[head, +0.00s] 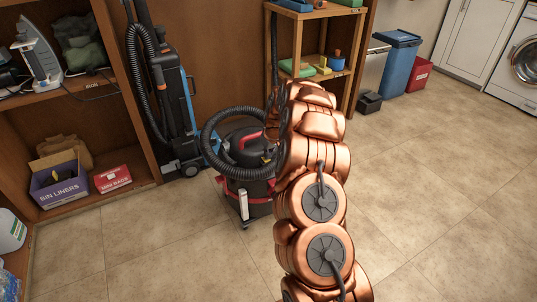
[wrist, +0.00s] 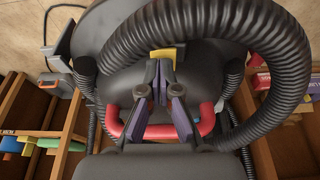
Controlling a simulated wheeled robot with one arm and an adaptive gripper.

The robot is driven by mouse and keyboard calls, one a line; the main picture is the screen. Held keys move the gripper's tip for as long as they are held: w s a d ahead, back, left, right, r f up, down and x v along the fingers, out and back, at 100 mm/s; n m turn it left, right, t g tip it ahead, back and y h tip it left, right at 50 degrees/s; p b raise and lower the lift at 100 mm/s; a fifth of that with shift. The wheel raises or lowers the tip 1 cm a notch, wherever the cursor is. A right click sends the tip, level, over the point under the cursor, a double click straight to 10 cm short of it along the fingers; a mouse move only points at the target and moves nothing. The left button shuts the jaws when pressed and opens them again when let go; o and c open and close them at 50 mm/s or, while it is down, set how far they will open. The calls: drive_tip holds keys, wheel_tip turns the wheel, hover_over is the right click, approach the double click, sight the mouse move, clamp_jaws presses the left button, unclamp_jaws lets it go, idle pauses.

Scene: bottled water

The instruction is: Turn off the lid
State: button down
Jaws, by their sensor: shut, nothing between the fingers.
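A black and red drum vacuum (head: 256,190) stands on the tile floor, partly behind my copper arm in the head view. Its dark rounded lid (wrist: 215,58) fills the middle of the wrist view, with a red handle (wrist: 207,122) and a small yellow part (wrist: 163,55) on it. A thick black ribbed hose (wrist: 285,60) loops around the top. My gripper (wrist: 160,82) is shut and empty over the lid, its fingertips close to the yellow part. I cannot tell whether they touch it. In the head view the fingers are mostly hidden by my arm.
An upright vacuum (head: 172,95) stands behind to the left. A wooden shelf at left holds an iron (head: 38,50), a bin liners box (head: 58,184) and a red box (head: 112,179). A blue bin (head: 398,65) and washing machine (head: 522,60) are at the back right. The right floor is clear.

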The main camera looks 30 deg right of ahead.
drive_tip(key=shift+r, duration=0.7)
drive_tip(key=s+p+v, duration=0.1)
drive_tip(key=p+v, duration=0.2)
drive_tip(key=v, duration=0.9)
drive_tip(key=shift+s+f+p, duration=0.15)
drive_tip(key=shift+s+p, duration=0.2)
drive_tip(key=shift+a, duration=0.1)
drive_tip(key=s+a+r+g+p, duration=0.1)
drive_tip(key=s+a+r+p, duration=0.45)
drive_tip(key=r, duration=0.25)
drive_tip(key=s+a+r+n+y+p, duration=0.1)
drive_tip(key=s+a+r+p, duration=0.35)
drive_tip(key=a+r, duration=0.35)
drive_tip(key=s+a+r+g+p, duration=0.1)
drive_tip(key=s+a+r+p, duration=0.45)
drive_tip(key=r, duration=0.35)
drive_tip(key=s+a+r+g+p, duration=0.1)
drive_tip(key=s+r+p, duration=0.4)
drive_tip(key=s, duration=0.5)
drive_tip(key=s+a+r+g+p, duration=0.1)
drive_tip(key=s+a+r+p, duration=0.1)
drive_tip(key=s+r+p, duration=0.3)
drive_tip(key=s+a+r+g+h+p, duration=0.1)
drive_tip(key=s+r+p, duration=0.4)
drive_tip(key=s, duration=0.9)
wheel_tip(320, 180, up, 2)
drive_tip(key=shift+s+a+r+m, duration=0.15)
drive_tip(key=shift+s+a+m, duration=0.25)
drive_tip(key=shift+a, duration=0.1)
